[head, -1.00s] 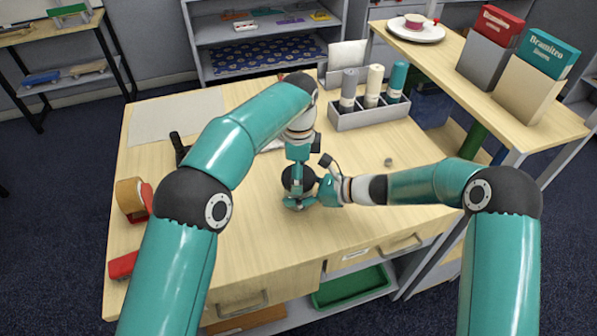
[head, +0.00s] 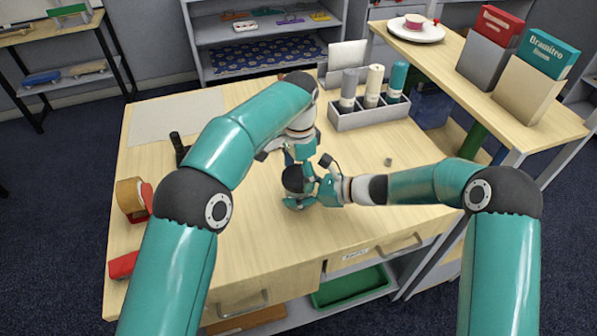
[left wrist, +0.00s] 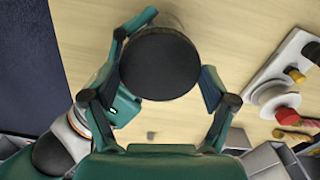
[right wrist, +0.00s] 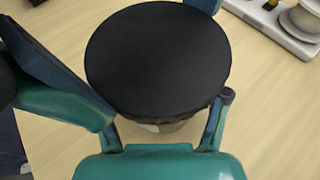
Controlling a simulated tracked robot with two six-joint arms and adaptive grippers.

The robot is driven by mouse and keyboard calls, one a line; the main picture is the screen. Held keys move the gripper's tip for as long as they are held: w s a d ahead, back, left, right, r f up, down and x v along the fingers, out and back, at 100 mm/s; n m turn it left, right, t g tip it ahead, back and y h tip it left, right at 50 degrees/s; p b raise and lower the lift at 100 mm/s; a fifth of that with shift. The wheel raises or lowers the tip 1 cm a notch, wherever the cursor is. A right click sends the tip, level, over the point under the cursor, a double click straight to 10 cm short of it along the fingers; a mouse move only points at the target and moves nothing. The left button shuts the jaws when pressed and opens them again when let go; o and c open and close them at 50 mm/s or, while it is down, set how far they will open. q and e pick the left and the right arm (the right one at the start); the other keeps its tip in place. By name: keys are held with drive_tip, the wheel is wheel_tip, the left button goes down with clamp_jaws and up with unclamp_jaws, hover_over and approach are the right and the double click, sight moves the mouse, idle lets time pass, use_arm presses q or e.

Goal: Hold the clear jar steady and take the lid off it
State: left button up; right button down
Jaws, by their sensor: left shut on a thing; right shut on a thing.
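The clear jar stands upright on the table with its black lid (head: 293,178) on top. The lid also shows in the left wrist view (left wrist: 160,64) and in the right wrist view (right wrist: 156,58). My left gripper (head: 299,172) comes from above, its fingers on either side of the lid, shut on it. My right gripper (head: 322,190) comes from the right, low beside the jar, shut on its body. Little of the jar (right wrist: 165,127) shows below the lid in the right wrist view. I cannot tell whether there is a gap between lid and jar.
A grey caddy (head: 372,117) with several bottles stands at the back right of the table (head: 240,240). A tape dispenser (head: 131,196) and a red object (head: 123,265) lie at the left edge. A small grey piece (head: 388,161) lies on the right. The table's front is clear.

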use_arm(q)
drive_tip(key=o, duration=1.1)
drive_tip(key=shift+f, duration=0.35)
drive_tip(key=shift+r, duration=0.1)
